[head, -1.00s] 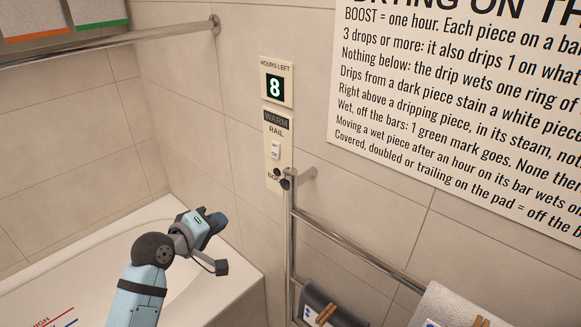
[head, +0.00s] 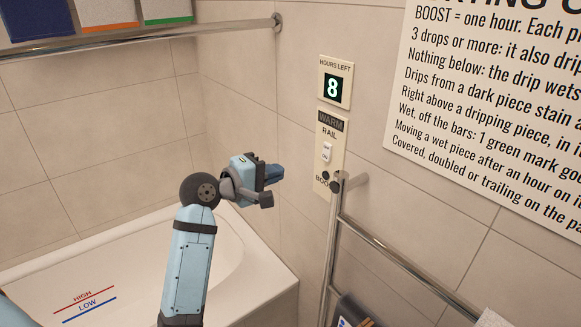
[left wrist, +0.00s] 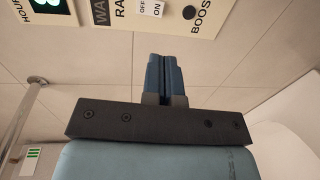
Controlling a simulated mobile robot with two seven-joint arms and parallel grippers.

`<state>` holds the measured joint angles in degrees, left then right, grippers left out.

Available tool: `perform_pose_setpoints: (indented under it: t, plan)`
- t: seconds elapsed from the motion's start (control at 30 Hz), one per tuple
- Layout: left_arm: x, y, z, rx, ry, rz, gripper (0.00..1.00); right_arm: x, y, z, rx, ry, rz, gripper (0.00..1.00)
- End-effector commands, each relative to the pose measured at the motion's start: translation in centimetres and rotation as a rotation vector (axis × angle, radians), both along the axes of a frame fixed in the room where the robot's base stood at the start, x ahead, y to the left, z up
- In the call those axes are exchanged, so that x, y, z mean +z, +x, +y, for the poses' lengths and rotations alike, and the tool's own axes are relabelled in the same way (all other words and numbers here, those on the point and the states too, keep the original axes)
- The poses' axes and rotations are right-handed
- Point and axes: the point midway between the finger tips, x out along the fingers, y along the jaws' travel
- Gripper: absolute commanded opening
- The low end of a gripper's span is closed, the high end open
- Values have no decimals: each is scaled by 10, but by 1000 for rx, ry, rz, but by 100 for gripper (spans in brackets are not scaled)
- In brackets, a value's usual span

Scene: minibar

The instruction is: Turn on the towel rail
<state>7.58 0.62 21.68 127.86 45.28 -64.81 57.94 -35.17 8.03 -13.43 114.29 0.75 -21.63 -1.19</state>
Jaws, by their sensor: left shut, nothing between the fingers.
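The towel rail (head: 334,240) is a chrome frame on the tiled wall at the right. Its wall panel (head: 329,157) has a dark WARM sign, a RAIL label and a white rocker switch (head: 326,152) above a dark BOOST button (head: 325,176). In the left wrist view the switch (left wrist: 150,7) shows OFF and ON marks, and the BOOST button (left wrist: 188,12) is beside it. My left gripper (head: 280,174) is shut and empty, left of the panel and apart from it. Its closed blue fingers (left wrist: 164,76) point toward the panel. My right gripper is not in view.
An hours-left display (head: 333,88) reads 8. A white bathtub (head: 262,287) with HIGH and LOW lines lies below my left arm. A chrome bar (head: 150,37) with hanging cloths crosses the upper left. A printed sign (head: 490,110) is on the right wall.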

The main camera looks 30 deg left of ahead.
Motion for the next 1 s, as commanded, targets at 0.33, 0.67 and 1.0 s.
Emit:
perform_pose_setpoints:
  t: [0.33,0.67,1.0]
  plan:
    - [-7,68,-25,-3,-3,0,0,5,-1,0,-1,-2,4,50]
    - [-14,112,-40,-1,1,0,0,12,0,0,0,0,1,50]
    - [-15,118,-42,0,1,0,0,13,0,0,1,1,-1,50]
